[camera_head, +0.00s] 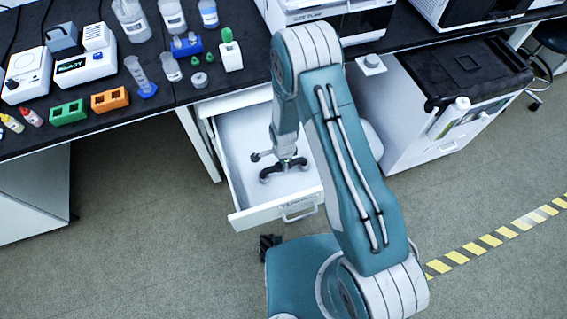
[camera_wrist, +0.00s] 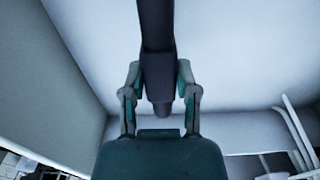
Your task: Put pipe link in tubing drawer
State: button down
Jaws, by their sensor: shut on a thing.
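The tubing drawer (camera_head: 240,185) is a white drawer pulled open below the black bench. My gripper (camera_head: 286,150) is inside the drawer's opening, pointing down. It is shut on the pipe link (camera_head: 283,167), a dark branched piece. In the wrist view the dark pipe link (camera_wrist: 157,50) stands between the two fingers of my gripper (camera_wrist: 160,85), with the pale drawer floor (camera_wrist: 230,50) behind it. I cannot tell whether the link touches the floor. Part of the drawer's right side is hidden behind my arm.
The black bench (camera_head: 120,105) above holds bottles, a green rack (camera_head: 68,113) and an orange rack (camera_head: 110,99). A white cabinet with a black top (camera_head: 465,70) stands to the right. The drawer's front panel (camera_head: 275,212) and side walls border the gripper.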

jog(key=shift+f, duration=0.25)
jog(key=shift+c, duration=1.8)
grip_release()
notch_tip(320, 180, up, 12)
jog(key=shift+r, duration=0.2)
jog(key=s+d+r+n+t, duration=0.1)
jog(key=d+r+n, duration=0.2)
jog(key=r, duration=0.9)
jog(key=s+d+r+n+t, duration=0.2)
jog(key=d+r+n, duration=0.2)
jog(key=r, duration=0.7)
jog(key=s+d+r+n+t, duration=0.1)
jog(key=s+d+r+n, duration=0.1)
jog(key=s+r+n, duration=0.2)
jog(key=s+d+r+n+t, duration=0.1)
jog(key=s+d+r+n, duration=0.2)
jog(key=s+r, duration=0.6)
jog(key=shift+s+d+n+t, duration=0.2)
jog(key=shift+s+n+t, duration=0.15)
jog(key=shift+s, duration=0.85)
